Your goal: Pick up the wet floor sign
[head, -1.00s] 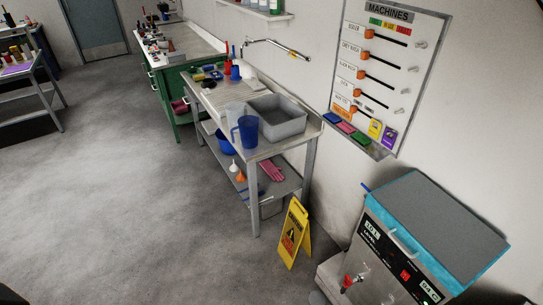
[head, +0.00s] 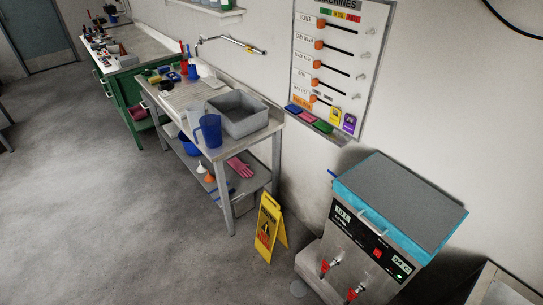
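The yellow wet floor sign (head: 267,229) stands upright on the grey floor in the head view. It is a folded A-frame with a dark panel and a red mark on its front face. It stands between the metal sink table and the boxy machine with a blue-edged top. Neither of my grippers shows in the view.
The metal sink table (head: 226,150) with a lower shelf stands left of the sign. The steel machine (head: 365,245) with red taps stands close on its right. Another metal edge (head: 503,290) shows at bottom right. The floor (head: 120,225) in front and left is clear.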

